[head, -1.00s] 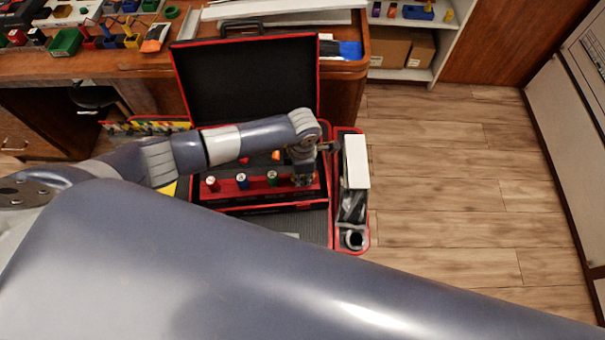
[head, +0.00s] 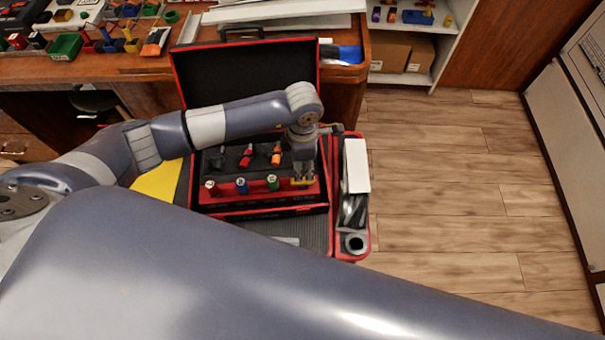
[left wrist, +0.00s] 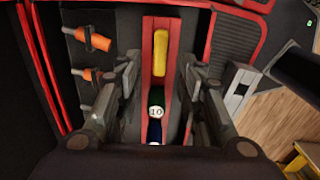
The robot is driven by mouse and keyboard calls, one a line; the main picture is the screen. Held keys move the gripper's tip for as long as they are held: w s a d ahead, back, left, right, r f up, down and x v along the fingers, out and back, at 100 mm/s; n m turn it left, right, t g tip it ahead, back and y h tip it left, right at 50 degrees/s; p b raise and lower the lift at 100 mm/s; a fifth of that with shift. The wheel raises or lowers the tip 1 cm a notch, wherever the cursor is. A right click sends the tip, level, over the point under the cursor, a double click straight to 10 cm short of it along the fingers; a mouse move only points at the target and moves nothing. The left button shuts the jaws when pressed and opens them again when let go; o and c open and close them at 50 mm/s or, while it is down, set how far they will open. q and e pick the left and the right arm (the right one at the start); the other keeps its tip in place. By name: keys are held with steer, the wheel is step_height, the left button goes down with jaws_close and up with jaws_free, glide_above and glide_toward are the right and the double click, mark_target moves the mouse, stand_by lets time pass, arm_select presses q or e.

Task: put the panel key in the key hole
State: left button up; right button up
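A yellow-handled piece (head: 303,181) sits at the right end of a red rack (head: 226,203) in the open case. It also shows in the left wrist view (left wrist: 160,52), lying along the red strip; I cannot tell whether it is the panel key. My left gripper (head: 303,176) points down over this end of the rack. In the left wrist view its two fingers (left wrist: 160,62) are spread, one on each side of the strip, with nothing visibly clamped between them. No key hole can be made out. My right gripper is not in view.
A numbered green piece (head: 272,182) and others stand along the rack. Orange-handled tools (head: 276,154) lie behind it. The case's black lid (head: 245,80) stands open behind. A red side tray (head: 353,243) holds a white box (head: 356,165). Floor at right is clear.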

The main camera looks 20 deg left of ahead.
arm_select(q)
step_height(320, 180, up, 4)
steer(key=shift+f, duration=0.2)
stand_by(0.4)
